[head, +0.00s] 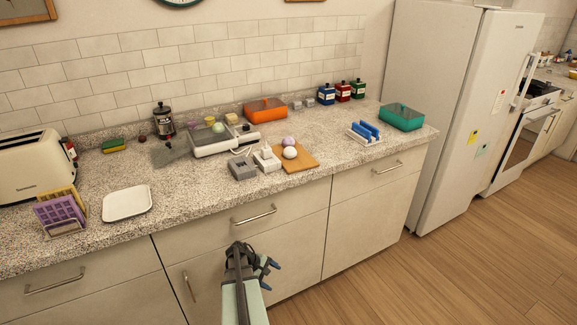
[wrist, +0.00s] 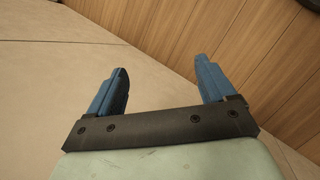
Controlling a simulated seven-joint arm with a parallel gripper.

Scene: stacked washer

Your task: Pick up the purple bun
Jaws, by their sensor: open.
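The purple bun (head: 288,142) is a small pale purple round thing at the back of a wooden board (head: 301,164) on the counter. A white round thing (head: 290,153) sits just in front of it and hides part of it. My gripper (head: 268,273) is low in front of the cabinets, below the counter edge and well short of the bun. In the wrist view my gripper (wrist: 165,85) is open, its two blue fingers wide apart with nothing between them. The bun is not in the wrist view.
Left of the board stand a grey block (head: 242,167) and a white block (head: 266,159). A grey-white device (head: 225,139) is behind them.

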